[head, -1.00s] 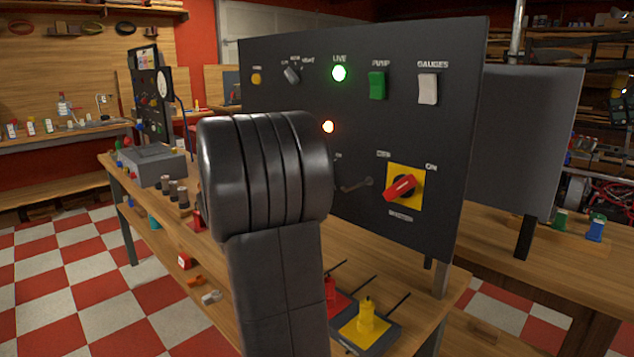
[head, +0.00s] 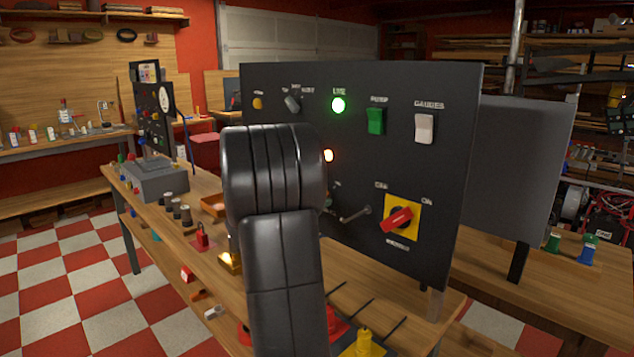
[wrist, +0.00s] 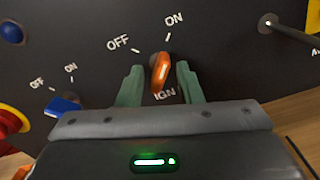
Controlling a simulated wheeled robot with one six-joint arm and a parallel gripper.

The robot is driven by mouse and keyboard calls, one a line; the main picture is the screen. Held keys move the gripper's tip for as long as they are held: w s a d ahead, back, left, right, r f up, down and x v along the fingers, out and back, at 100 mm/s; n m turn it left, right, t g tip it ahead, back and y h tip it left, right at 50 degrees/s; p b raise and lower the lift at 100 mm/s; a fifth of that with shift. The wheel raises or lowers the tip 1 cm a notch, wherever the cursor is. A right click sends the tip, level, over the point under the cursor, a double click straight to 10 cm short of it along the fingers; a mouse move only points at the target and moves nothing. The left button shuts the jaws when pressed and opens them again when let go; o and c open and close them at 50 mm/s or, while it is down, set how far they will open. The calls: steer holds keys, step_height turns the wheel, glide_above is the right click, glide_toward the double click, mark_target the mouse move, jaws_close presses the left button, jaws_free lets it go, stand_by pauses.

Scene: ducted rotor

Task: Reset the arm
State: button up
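My gripper (wrist: 160,85) shows in the wrist view in front of a black panel. Its two green fingers are apart, one on each side of an orange switch lever (wrist: 160,72) marked OFF, ON and IGN. A gap shows between the lever and each finger. In the head view my black arm stands in front of the control panel (head: 400,160) and hides the gripper and the lever.
A lever rod (wrist: 290,32) sticks out at the upper right, and a blue switch (wrist: 65,105) sits lower left. In the head view a lit green lamp (head: 338,105), a green pump switch (head: 376,121) and a red rotary switch (head: 397,219) are on the panel. A grey box (head: 155,180) stands on the bench.

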steer(key=n+p, duration=1.1)
steer(key=p, duration=0.7)
steer(key=shift+r, duration=0.1)
steer(key=shift+n+p, duration=0.3)
steer(key=shift+p, duration=0.05)
